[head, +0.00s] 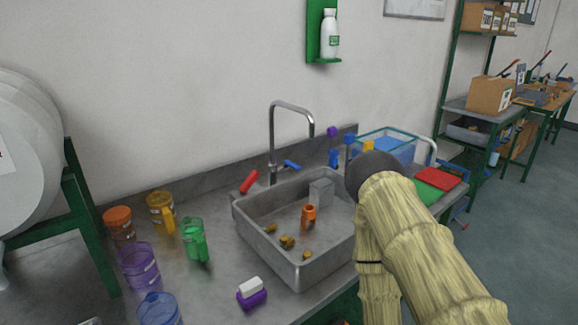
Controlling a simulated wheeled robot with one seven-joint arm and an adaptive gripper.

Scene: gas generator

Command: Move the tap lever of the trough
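The trough (297,275) is a grey metal basin set in the worktop at the middle of the head view. A tall chrome tap (271,140) stands behind it, its spout arching to the right over the basin. A red lever (250,181) sticks out on the left of the tap's base, and a blue lever (292,165) on the right. My arm, with a bamboo-like surface and a dark rounded end, rises at the right and hides part of the trough's right side. No gripper fingers show.
An orange bottle (309,217) and several brownish pieces lie in the trough. Coloured jars, including a green one (194,240), stand to the left. A purple-and-white block (251,293) lies in front. A clear bin (399,146) and red block (437,179) are at right.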

